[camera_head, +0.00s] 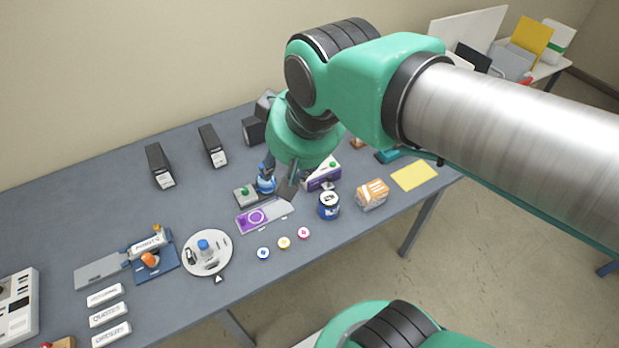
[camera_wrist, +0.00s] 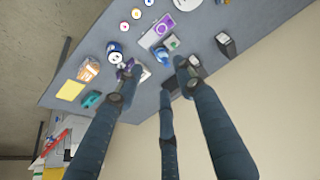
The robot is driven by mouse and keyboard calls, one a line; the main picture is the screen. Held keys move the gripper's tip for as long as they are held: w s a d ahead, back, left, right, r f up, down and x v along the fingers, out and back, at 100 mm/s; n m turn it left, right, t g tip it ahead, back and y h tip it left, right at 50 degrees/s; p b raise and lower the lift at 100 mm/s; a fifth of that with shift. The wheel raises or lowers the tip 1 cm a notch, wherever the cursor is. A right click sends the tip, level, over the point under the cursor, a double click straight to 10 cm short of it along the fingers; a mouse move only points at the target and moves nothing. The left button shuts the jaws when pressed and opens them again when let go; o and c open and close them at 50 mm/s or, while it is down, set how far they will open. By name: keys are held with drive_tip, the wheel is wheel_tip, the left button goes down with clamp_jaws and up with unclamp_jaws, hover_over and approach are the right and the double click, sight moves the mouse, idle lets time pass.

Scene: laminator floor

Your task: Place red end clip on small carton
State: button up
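I cannot clearly make out a red end clip. The nearest match in colour is a small round pinkish-red piece (camera_head: 303,233) at the end of a row of small discs; it also shows in the wrist view (camera_wrist: 124,27). An orange-and-white box (camera_head: 372,194), which may be the small carton, stands right of a blue jar (camera_head: 328,205); it also shows in the wrist view (camera_wrist: 89,72). My gripper (camera_wrist: 157,80) has its fingers spread, with nothing seen between them. In the head view it hangs over the table behind the purple tray, partly hidden by my arm.
A purple-marked tray (camera_head: 282,212), a grey box with a green button (camera_head: 246,194) and a purple box (camera_head: 324,178) crowd the gripper. A yellow pad (camera_head: 414,176) lies near the right edge. A round white plate (camera_head: 224,262) is left. The table's back left is mostly clear.

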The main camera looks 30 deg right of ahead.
drive_tip(key=s+d, duration=0.1)
drive_tip(key=s+d+f, duration=0.1)
drive_tip(key=s, duration=0.1)
drive_tip(key=s+d, duration=0.1)
drive_tip(key=shift+s+f, duration=0.25)
drive_tip(key=shift+f, duration=0.15)
drive_tip(key=shift+f, duration=0.1)
drive_tip(key=shift+f+b, duration=0.5)
drive_tip(key=shift+b, duration=0.1)
